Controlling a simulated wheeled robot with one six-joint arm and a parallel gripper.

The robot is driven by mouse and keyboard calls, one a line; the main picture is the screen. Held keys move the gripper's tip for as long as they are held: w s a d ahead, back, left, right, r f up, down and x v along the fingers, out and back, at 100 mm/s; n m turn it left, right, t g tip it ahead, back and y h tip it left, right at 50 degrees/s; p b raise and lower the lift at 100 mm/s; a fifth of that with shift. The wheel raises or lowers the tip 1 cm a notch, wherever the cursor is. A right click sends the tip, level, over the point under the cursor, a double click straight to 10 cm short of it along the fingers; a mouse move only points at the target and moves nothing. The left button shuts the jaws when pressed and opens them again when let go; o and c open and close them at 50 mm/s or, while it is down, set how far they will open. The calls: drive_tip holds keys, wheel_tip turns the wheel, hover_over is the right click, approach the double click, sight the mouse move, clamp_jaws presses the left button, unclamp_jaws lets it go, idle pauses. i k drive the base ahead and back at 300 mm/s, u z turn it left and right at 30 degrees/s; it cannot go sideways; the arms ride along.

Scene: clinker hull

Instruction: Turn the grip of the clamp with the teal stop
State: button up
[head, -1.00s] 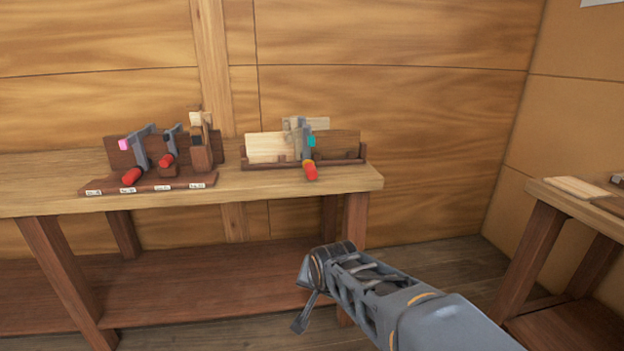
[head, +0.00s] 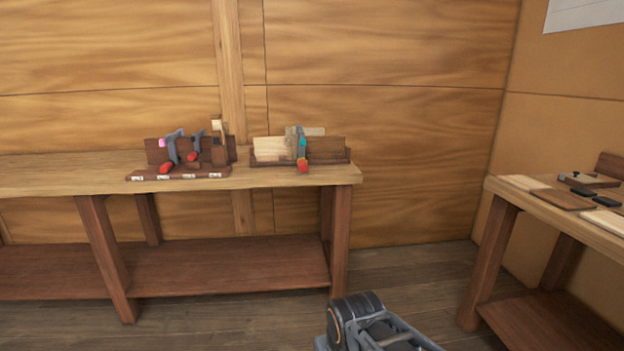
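The clamp with the teal stop (head: 302,143) stands at the wooden holder near the right end of the long bench. Its grip (head: 303,166) is red and points down toward the front of the bench. Pale and dark boards stand behind and beside the clamp. My arm (head: 375,325) shows at the bottom edge, low and in front of the bench, well apart from the clamp. The fingers of my gripper are out of the picture.
A rack (head: 190,172) with other red-gripped clamps, one with a pink stop, stands left on the long bench (head: 80,178). A second bench (head: 580,225) with boards and small dark items stands at the right. Open floor (head: 410,275) lies between them.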

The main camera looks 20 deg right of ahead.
sight(302, 165)
drive_tip(key=u, duration=1)
drive_tip(key=i, duration=1)
drive_tip(key=z, duration=0.9)
drive_tip(key=i, duration=0.75)
drive_tip(key=z, duration=0.7)
